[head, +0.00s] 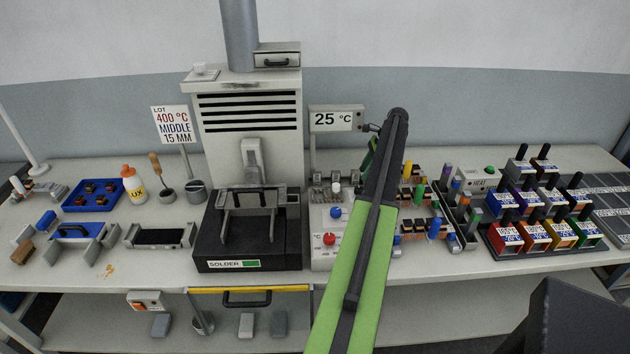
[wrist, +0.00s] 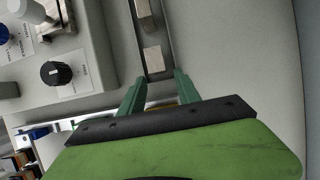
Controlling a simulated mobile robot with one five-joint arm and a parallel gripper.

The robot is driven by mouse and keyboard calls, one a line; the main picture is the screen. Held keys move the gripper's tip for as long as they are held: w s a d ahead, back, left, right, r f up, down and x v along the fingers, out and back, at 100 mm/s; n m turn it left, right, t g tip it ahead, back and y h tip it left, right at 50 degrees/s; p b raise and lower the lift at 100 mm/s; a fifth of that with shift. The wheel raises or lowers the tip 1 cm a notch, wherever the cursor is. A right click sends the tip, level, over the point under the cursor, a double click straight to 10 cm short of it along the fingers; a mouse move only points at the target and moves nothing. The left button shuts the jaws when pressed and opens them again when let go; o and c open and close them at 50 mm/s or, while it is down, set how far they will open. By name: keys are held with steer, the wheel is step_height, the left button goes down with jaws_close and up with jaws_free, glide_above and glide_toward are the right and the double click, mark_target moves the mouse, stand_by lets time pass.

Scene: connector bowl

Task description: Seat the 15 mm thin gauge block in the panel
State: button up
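My gripper (wrist: 160,78) is open, its two green fingers spread apart with nothing seen between them. In the wrist view, a dark narrow tray lies ahead of the fingertips, holding a pale block (wrist: 152,60) and another pale block (wrist: 143,10). I cannot read their sizes, so I cannot tell which is the 15 mm one. The light control panel (head: 325,245) stands right of the solder station in the head view. It carries a red knob (head: 330,239) and a blue knob (head: 336,212). Its black knob (wrist: 57,74) shows in the wrist view. My arm hides part of the panel and most of my gripper in the head view.
A sign (head: 172,125) reads LOT, 400 °C, MIDDLE, 15 MM. A display (head: 331,121) reads 25 °C. The solder station (head: 250,235) stands left of the panel. Racks of coloured parts crowd the right, and coloured labelled blocks (head: 510,240) stand further right.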

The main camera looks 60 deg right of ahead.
mark_target(316, 173)
steer(key=w+a, duration=0.2)
steer(key=w, duration=0.1)
steer(key=w+a, duration=0.3)
steer(key=w, duration=0.1)
steer(key=w+a, duration=0.2)
steer(key=w, duration=0.2)
steer(key=shift+a, duration=0.35)
steer(key=w+a, duration=0.1)
steer(key=w, duration=0.1)
steer(key=w+a, duration=0.2)
steer(key=shift+w+f+b, duration=0.15)
steer(key=shift+f+b, duration=0.6)
steer(key=shift+r, duration=0.15)
jaws_close()
